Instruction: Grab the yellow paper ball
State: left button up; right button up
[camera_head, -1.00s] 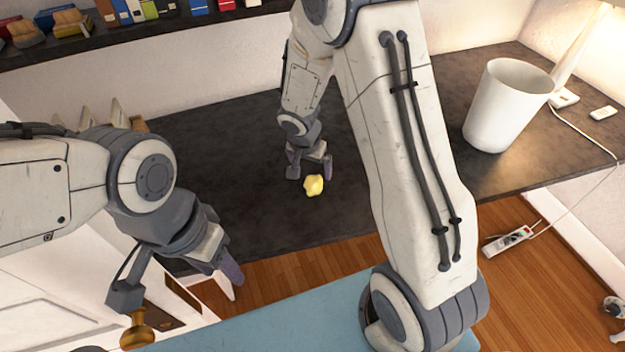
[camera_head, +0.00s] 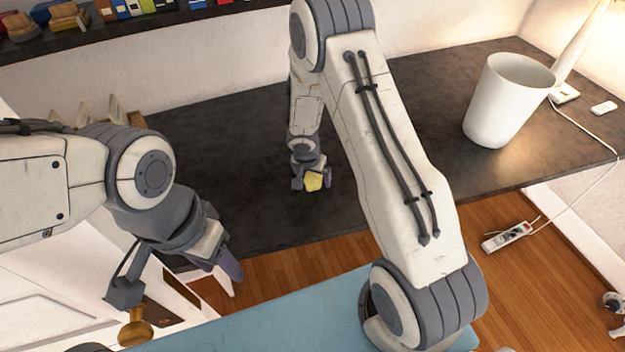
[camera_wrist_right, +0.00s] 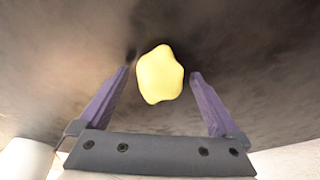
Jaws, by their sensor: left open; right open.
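The yellow paper ball (camera_head: 313,182) lies on the dark desktop (camera_head: 240,215). In the right wrist view the ball (camera_wrist_right: 160,75) is between the tips of the two purple fingers, slightly beyond them, with a gap on each side. My right gripper (camera_head: 312,184) is open and right at the ball in the head view; its fingers (camera_wrist_right: 161,78) stand to the left and right of it. My left gripper (camera_head: 180,290) is open and empty at the lower left, away from the ball, in front of the desk.
A white bin (camera_head: 508,100) stands on the desk at the right, near a lamp and cable. A shelf (camera_head: 120,30) with books runs along the back wall. A power strip (camera_head: 508,237) lies on the wooden floor (camera_head: 500,280). The desktop around the ball is clear.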

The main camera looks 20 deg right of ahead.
jog(key=c, duration=1.3)
jog(key=shift+r, duration=0.1)
